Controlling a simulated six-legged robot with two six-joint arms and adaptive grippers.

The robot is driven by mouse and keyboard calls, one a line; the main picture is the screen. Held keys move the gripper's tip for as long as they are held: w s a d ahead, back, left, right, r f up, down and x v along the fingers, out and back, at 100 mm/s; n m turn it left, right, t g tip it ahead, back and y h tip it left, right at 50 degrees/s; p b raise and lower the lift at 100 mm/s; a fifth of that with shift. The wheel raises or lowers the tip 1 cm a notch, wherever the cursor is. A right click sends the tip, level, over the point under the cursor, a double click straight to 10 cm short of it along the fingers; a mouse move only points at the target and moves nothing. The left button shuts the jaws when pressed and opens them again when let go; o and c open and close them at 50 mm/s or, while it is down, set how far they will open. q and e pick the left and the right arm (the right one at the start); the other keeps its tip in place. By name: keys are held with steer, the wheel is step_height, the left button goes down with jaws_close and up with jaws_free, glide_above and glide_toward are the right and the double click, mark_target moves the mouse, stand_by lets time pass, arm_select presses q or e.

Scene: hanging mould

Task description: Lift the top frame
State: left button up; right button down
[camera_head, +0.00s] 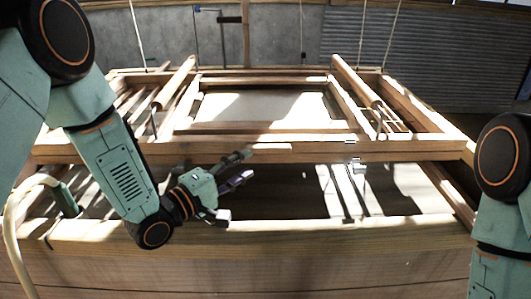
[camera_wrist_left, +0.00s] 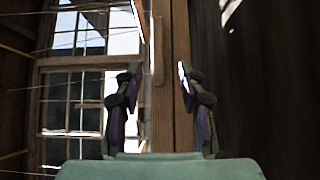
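The top frame (camera_head: 400,150) is a wooden frame with inner bars, hung level on thin ropes above a lower wooden box (camera_head: 330,240). A pale wooden strip (camera_head: 270,147) shows on its front beam. My left gripper (camera_head: 238,168) is at the front beam, left of the middle, pointing right. In the left wrist view my left gripper (camera_wrist_left: 158,70) has its two fingers apart, with a wooden beam (camera_wrist_left: 182,60) in line with the gap. I cannot tell whether a finger touches the wood.
The lower box has a thick front beam close below my left gripper. A dark gap with light slats (camera_head: 345,190) lies between the box and the frame. A grey wall and a corrugated wall (camera_head: 420,60) stand behind. A window (camera_wrist_left: 75,100) shows in the wrist view.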

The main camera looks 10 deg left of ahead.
mark_target(268, 151)
arm_select(q)
steer(key=w+d, duration=0.2)
steer(key=shift+d+r, duration=0.3)
steer(key=shift+d, duration=0.05)
steer(key=w, duration=0.1)
steer(key=w+d, duration=0.1)
steer(key=w+b, duration=0.1)
steer(key=shift+w+d+f, duration=0.15)
steer(key=shift+f, duration=0.2)
steer(key=shift+w+d+r, duration=0.1)
steer(key=shift+d, duration=0.05)
steer(key=shift+d+r, duration=0.2)
steer(key=shift+r, duration=0.05)
steer(key=shift+w+a+f, duration=0.1)
steer(key=shift+f, duration=0.05)
steer(key=shift+w, duration=0.1)
steer(key=shift+c, duration=0.9)
steer(key=shift+s, duration=0.2)
steer(key=c, duration=0.4)
steer(key=shift+w, duration=0.1)
jaws_close()
